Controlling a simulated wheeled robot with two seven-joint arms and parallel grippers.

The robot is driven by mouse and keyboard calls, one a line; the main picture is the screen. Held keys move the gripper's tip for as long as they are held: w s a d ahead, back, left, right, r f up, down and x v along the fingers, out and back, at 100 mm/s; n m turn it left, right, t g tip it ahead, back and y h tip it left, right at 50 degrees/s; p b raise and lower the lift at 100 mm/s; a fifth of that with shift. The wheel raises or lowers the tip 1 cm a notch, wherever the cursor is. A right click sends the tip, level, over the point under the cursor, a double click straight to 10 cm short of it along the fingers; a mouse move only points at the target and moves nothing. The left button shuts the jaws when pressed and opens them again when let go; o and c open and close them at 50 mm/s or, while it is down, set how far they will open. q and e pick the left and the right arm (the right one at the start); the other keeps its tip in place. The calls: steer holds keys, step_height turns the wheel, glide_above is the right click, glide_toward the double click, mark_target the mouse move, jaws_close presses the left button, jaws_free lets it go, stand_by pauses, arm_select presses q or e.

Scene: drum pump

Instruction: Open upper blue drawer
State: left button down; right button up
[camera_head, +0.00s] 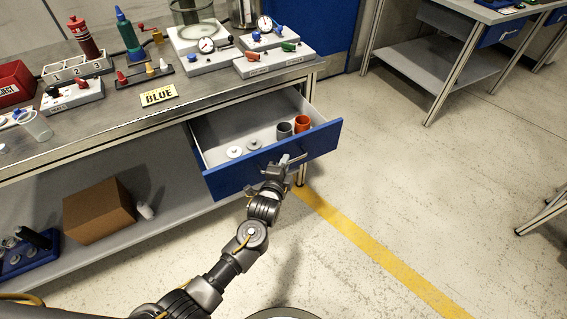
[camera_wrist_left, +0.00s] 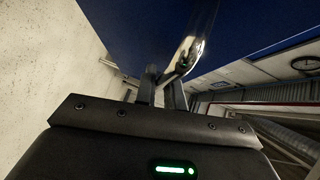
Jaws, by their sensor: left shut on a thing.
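The upper blue drawer (camera_head: 228,181) is pulled out from under the workbench, its inside showing. Inside it lie two white discs (camera_head: 235,152), a grey cup (camera_head: 284,130) and an orange cup (camera_head: 302,124). My left gripper (camera_head: 284,166) is at the middle of the blue front, shut on the metal drawer handle (camera_head: 298,158). In the left wrist view the fingers (camera_wrist_left: 163,88) close around the shiny handle (camera_wrist_left: 185,60) against the blue front. My right gripper is in neither view.
A cardboard box (camera_head: 98,210) stands on the shelf below. The floor (camera_head: 400,150) right of the drawer is clear, with a yellow line (camera_head: 385,255).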

arm_select(q)
steer(key=c, duration=1.5)
jaws_free()
steer(key=v, duration=0.7)
steer(key=shift+s+p, duration=0.25)
steer(key=shift+p, duration=0.05)
